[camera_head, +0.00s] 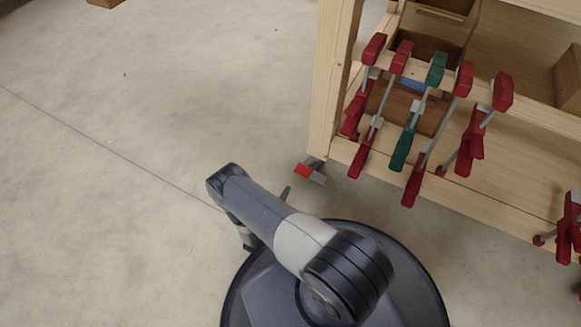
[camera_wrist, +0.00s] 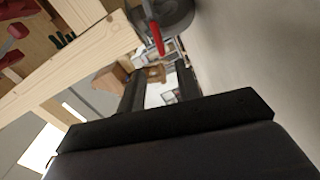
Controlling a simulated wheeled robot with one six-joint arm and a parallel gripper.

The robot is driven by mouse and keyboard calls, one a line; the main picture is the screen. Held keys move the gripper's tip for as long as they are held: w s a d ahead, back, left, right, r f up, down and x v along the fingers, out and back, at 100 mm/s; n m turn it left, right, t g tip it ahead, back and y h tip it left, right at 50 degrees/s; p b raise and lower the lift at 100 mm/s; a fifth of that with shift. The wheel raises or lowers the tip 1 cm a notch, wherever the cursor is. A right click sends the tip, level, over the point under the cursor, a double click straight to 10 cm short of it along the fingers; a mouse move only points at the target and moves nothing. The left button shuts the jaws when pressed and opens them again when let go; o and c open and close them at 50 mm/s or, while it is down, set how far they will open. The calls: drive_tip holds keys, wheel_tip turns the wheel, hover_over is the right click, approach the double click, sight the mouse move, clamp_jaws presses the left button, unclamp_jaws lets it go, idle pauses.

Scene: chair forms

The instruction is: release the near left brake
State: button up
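The near left brake is a small red pedal (camera_head: 303,170) on a grey caster at the foot of the wooden rack's near left post. In the wrist view the red pedal (camera_wrist: 157,36) sticks out beside the dark caster wheel (camera_wrist: 177,12), at the top of the picture. My gripper (camera_wrist: 161,72) is open and empty, with background showing between its two black fingers. The pedal appears beyond the fingertips, apart from them. In the head view my arm hides most of the gripper; one dark finger (camera_head: 286,193) shows, just below left of the caster.
The wooden rack (camera_head: 325,95) stands at the upper right, with several red clamps (camera_head: 362,157) and a green clamp (camera_head: 400,152) hanging on its rail. Wooden bins (camera_head: 435,25) sit on it. The concrete floor (camera_head: 120,130) to the left is clear.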

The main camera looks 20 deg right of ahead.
sight(298, 173)
drive_tip(key=b+x, duration=0.1)
drive_tip(key=x, duration=0.9)
drive_tip(key=shift+w+d, duration=0.25)
drive_tip(key=shift+d, duration=0.05)
clamp_jaws()
